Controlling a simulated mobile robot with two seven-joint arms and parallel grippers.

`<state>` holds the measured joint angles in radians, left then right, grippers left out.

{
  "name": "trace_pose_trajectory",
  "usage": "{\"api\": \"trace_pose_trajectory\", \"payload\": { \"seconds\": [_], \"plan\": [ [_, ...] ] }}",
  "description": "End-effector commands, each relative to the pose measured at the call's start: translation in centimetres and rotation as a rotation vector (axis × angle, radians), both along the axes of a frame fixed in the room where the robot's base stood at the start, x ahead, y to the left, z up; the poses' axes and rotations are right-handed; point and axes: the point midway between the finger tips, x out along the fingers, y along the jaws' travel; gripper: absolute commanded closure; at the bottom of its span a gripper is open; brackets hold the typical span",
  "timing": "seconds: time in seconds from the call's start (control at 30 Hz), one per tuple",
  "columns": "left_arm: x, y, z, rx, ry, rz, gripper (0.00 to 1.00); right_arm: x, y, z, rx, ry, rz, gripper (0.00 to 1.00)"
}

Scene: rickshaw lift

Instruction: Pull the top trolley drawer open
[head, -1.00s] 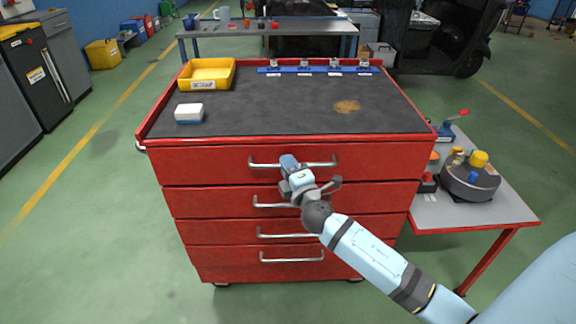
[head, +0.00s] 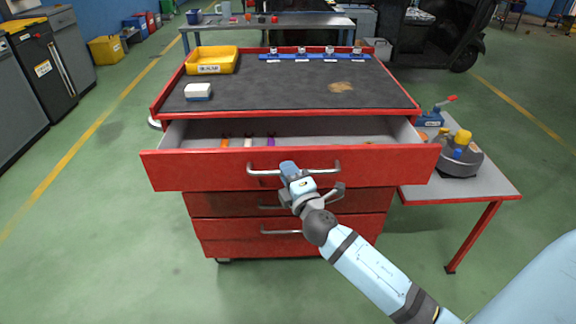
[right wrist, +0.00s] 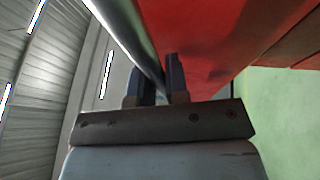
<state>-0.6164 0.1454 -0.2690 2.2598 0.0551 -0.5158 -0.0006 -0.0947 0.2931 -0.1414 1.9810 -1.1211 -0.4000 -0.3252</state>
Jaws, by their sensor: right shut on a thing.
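The red trolley (head: 300,240) stands in front of me. Its top drawer (head: 205,172) is pulled out toward me, and its grey inside shows an orange, a white and a purple handled item near the back. My right gripper (head: 289,170) is at the middle of the drawer's silver bar handle (head: 325,168). In the right wrist view the two dark fingers (right wrist: 157,82) are on the handle bar (right wrist: 133,35), close to the red drawer front. The lower drawers are shut. My left gripper is not in view.
On the trolley top are a yellow tray (head: 212,60), a white and blue box (head: 198,91) and a blue rack (head: 315,57). A side table (head: 490,185) with a round grey device (head: 458,160) stands at the right.

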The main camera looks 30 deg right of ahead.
Motion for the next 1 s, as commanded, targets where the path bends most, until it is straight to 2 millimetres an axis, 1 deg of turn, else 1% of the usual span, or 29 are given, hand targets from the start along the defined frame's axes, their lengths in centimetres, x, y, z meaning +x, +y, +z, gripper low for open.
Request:
{"api": "trace_pose_trajectory", "payload": {
  "seconds": [0.03,0.23,0.33,0.4,0.5,0.7,1.0],
  "plan": [
    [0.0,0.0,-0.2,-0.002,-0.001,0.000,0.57,-1.1,0.7,-0.2,0.004,0.001,0.002,1.00],
    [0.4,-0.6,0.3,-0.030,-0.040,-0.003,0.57,-5.2,3.2,-0.2,0.004,0.001,0.001,1.00],
    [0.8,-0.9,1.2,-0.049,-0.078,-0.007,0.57,-6.9,4.2,-0.2,0.004,0.000,0.000,1.00],
    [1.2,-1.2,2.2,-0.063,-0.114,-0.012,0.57,-7.9,4.8,-0.2,0.002,0.001,-0.001,1.00],
    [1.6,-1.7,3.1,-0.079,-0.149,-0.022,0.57,-9.1,5.6,-0.2,0.002,0.001,-0.001,1.00],
    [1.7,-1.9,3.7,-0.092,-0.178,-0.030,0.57,-10.5,6.4,0.0,0.000,0.000,0.000,1.00],
    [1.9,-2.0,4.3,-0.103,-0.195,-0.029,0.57,-10.8,6.7,0.1,-0.001,-0.001,0.000,1.00]
  ]
}}
